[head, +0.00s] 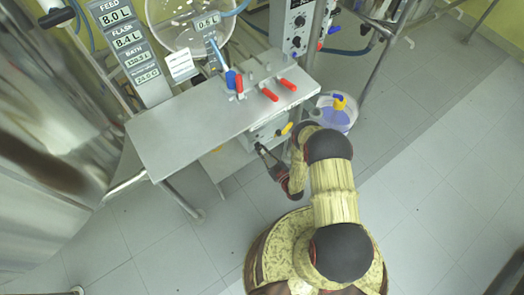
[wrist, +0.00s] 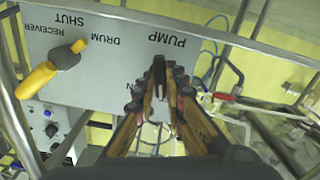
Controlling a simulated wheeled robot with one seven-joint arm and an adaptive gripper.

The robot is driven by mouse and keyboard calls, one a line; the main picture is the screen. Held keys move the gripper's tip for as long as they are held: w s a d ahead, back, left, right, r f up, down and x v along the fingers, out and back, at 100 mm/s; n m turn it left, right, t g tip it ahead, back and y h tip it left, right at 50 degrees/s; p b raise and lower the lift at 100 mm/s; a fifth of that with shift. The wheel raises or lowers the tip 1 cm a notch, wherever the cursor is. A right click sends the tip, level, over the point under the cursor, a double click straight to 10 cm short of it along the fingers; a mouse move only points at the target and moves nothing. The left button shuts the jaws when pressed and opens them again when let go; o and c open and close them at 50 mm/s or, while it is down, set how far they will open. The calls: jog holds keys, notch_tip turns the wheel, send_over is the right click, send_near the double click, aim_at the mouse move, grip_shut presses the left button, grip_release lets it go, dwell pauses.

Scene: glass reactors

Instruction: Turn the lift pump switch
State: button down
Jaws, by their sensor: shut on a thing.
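A grey panel (wrist: 105,62) fills the upper part of the wrist view, lettered RECEIVER, SHUT, DRUM and PUMP upside down. In the head view the panel (head: 268,131) is under the front edge of the steel table. My gripper (wrist: 159,72) is at the panel just below the word PUMP, its fingers closed together there. The lift pump switch is hidden between and behind the fingertips, and its angle cannot be read. In the head view my gripper (head: 262,151) reaches the panel's lower left part.
A yellow valve handle (wrist: 50,68) sticks out of the panel beside my gripper; it also shows in the head view (head: 285,128). The steel table (head: 180,134) carries red handles (head: 270,94) and a blue one. A bucket of blue liquid (head: 333,116) stands at right. Open floor lies further right.

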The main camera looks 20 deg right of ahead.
jog(key=shift+n, duration=0.5)
jog(key=c, duration=1.8)
grip_release()
jog(key=shift+c, duration=0.2)
jog(key=v, duration=1.2)
jog(key=shift+r, duration=0.1)
